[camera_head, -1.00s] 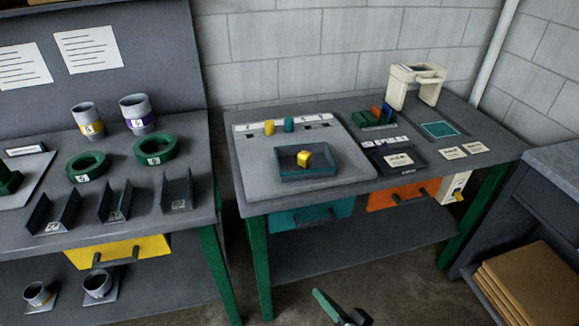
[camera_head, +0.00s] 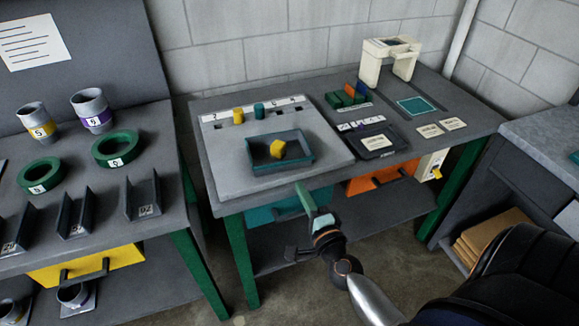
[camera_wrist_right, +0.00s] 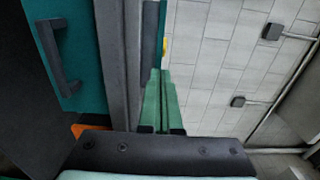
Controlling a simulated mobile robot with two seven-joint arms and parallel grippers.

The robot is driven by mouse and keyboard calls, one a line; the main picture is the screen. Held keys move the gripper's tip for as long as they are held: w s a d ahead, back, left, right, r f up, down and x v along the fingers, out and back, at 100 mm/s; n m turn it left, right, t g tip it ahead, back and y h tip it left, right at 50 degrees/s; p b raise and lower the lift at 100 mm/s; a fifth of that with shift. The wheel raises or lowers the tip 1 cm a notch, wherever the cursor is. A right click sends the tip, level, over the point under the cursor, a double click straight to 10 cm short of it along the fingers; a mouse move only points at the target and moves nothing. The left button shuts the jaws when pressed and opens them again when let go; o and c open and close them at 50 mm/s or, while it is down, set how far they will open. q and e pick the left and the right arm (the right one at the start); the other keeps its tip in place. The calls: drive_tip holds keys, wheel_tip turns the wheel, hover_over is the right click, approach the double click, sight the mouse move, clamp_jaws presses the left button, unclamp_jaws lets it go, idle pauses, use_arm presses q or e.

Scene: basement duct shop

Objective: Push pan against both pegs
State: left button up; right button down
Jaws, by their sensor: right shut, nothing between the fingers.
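The pan (camera_head: 259,170) is a shallow dark blue-grey tray on the grey sloped board (camera_head: 222,172), with a yellow cube (camera_head: 278,149) inside it. The yellow peg (camera_head: 238,116) and the teal peg (camera_head: 259,111) stand behind the pan at the board's back, with a gap between them and the pan. My right gripper (camera_head: 302,188), with green fingers, is shut and empty at the table's front edge, just in front of the pan and apart from it. Its fingers also show in the right wrist view (camera_wrist_right: 163,75). My left gripper is out of view.
A teal drawer (camera_head: 262,217) and an orange drawer (camera_head: 382,177) hang under the table's front edge. Green, orange and blue blocks (camera_head: 350,94) and a cream stand (camera_head: 386,52) are to the right. A bench with green rings (camera_head: 119,147) is at left.

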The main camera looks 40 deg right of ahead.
approach(281, 153)
drive_tip(key=x, duration=0.3)
idle(0.4)
drive_tip(key=x, duration=0.6)
drive_tip(key=shift+w, duration=0.4)
